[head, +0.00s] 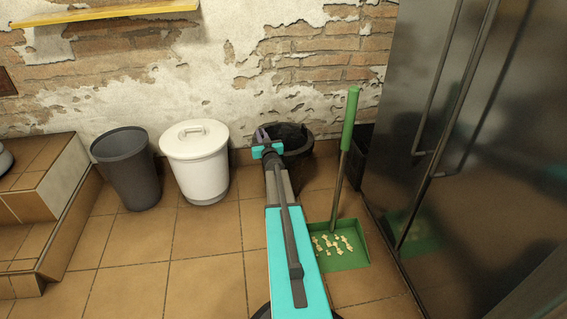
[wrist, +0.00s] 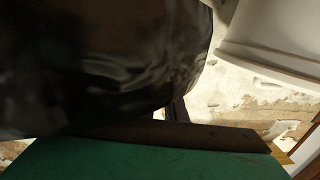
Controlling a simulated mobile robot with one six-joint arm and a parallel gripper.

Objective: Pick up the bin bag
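A black, crumpled, glossy bin bag (head: 292,134) shows at the top of a dark round bin (head: 299,169) by the wall, partly hidden behind my arm. My gripper (head: 262,136) is at the left side of the bag, close to the bin's rim. In the wrist view the dark, shiny surface of the bag (wrist: 125,65) fills the upper left, very near the camera. One purple-grey finger (wrist: 178,110) shows beside it. The other finger is hidden, so I cannot tell whether the gripper is open or holds the bag.
A white lidded bin (head: 195,165) and an open grey bin (head: 128,170) stand to the left. A green dustpan (head: 346,257) with pale scraps and a green-handled broom (head: 349,125) are at the right, before a dark metal cabinet (head: 460,130). Tiled steps (head: 45,190) are far left.

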